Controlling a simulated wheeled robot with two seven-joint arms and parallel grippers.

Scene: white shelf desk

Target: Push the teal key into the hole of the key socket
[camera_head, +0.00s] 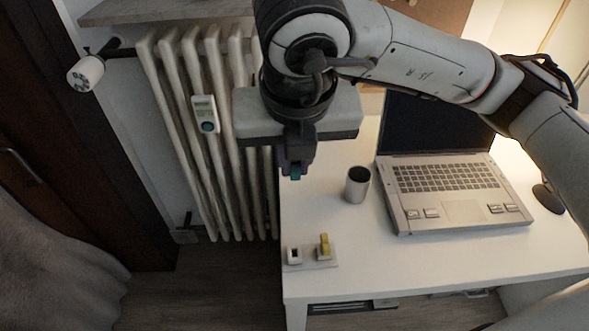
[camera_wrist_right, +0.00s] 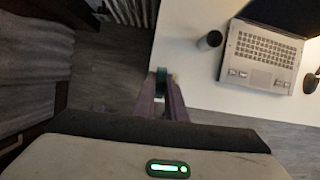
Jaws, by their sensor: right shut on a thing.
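My right gripper (camera_head: 294,168) points down above the desk's left edge. It is shut on the teal key (camera_head: 296,173), of which only a small part shows between the fingers. In the right wrist view the fingers (camera_wrist_right: 162,98) hold the teal key (camera_wrist_right: 161,75) at their tips. The key socket (camera_head: 293,256) looks like a small white block with a dark hole on top, near the desk's front left corner. The key is well above and apart from it. In the right wrist view the gripper and key hide the socket. My left gripper is not in view.
A yellow piece (camera_head: 324,246) stands right beside the socket on the same pale plate (camera_head: 318,265). A grey cup (camera_head: 357,185) and an open laptop (camera_head: 455,190) stand farther right on the white desk (camera_head: 400,258). A radiator (camera_head: 190,130) is left of the desk.

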